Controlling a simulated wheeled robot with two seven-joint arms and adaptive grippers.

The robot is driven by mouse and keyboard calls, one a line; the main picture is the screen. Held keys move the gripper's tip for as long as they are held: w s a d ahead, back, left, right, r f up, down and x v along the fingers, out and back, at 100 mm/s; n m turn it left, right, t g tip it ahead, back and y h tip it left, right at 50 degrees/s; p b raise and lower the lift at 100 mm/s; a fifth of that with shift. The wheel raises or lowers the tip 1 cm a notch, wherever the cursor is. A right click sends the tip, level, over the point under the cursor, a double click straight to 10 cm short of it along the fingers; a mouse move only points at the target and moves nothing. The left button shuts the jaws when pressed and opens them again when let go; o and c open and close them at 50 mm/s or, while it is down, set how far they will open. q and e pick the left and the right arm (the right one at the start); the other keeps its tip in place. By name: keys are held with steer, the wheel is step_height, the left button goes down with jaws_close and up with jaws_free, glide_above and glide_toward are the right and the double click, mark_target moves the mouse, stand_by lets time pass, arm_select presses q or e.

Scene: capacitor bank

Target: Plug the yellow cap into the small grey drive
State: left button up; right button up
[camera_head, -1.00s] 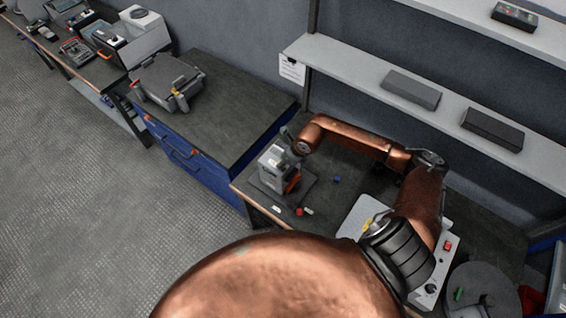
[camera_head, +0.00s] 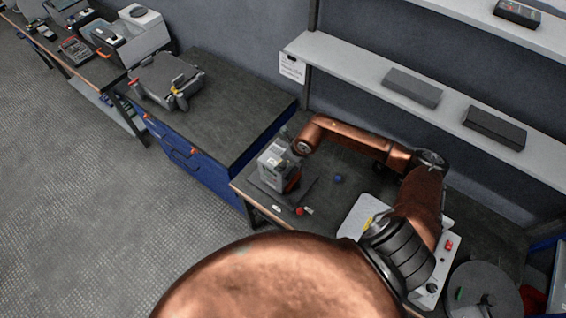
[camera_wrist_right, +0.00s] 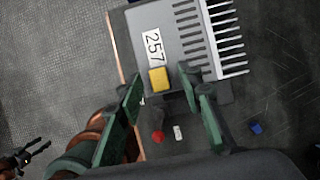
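The small grey drive (camera_head: 270,172) stands on the bench in the head view. In the right wrist view the drive (camera_wrist_right: 186,28) shows a white "257" label and a row of fins. The yellow cap (camera_wrist_right: 159,79) is at its near edge; I cannot tell whether it is seated. My right gripper (camera_wrist_right: 168,90) has its green fingers apart on either side of the cap, with gaps on both sides. My left gripper (camera_wrist_right: 38,147) shows small at the lower left of the wrist view, fingers apart and empty, away from the drive.
A red piece (camera_head: 299,211), a white piece (camera_head: 309,211) and a blue piece (camera_head: 338,179) lie on the bench near the drive. A light grey panel (camera_head: 362,212) lies to the right. A shelf (camera_head: 350,78) runs above the bench at the back.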

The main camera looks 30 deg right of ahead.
steer(key=shift+r, duration=0.15)
steer(key=v, duration=1.1)
steer(key=shift+s+r, duration=0.2)
steer(key=shift+r, duration=0.1)
